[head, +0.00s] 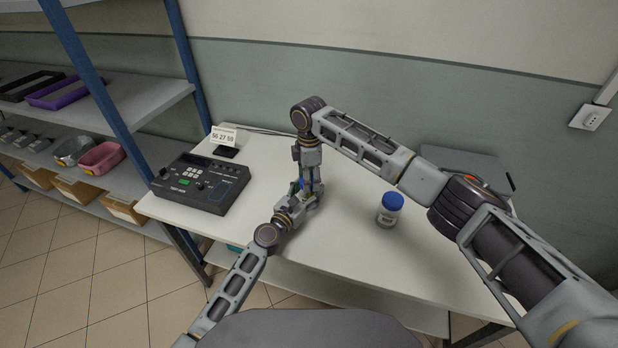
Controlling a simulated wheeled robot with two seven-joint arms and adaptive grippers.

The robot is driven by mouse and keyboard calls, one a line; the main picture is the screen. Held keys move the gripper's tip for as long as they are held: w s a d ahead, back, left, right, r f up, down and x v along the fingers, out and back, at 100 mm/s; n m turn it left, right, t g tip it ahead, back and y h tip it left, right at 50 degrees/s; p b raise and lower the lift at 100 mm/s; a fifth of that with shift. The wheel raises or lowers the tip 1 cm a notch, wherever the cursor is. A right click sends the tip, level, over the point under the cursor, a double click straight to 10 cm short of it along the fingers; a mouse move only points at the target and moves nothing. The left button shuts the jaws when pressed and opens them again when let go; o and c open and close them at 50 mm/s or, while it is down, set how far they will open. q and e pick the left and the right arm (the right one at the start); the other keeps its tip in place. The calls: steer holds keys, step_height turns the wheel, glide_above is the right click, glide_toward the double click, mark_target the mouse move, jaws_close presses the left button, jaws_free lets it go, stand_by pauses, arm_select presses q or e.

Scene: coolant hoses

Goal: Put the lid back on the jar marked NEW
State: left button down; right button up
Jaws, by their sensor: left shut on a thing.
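A small white jar with a blue lid on it (390,209) stands upright on the table, right of both grippers. It has a dark label that I cannot read for certain. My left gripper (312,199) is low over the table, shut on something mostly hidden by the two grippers. A small blue patch (301,184) shows between them, perhaps a lid. My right gripper (308,182) points down from above, right at the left gripper. Its fingertips are too small and covered to tell whether they are open or shut.
A dark keypad device (201,183) sits on the table (350,255) at the left, with a small white display sign (224,137) behind it. A grey flat case (465,165) lies at the back right, partly behind my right arm. The table front between grippers and jar is clear.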

steer(key=m, duration=1.2)
steer(key=shift+a, duration=0.1)
steer(key=o, duration=1.2)
step_height(320, 180, up, 12)
stand_by(0.3)
arm_select(q)
steer(key=shift+c, duration=1.8)
jaws_free()
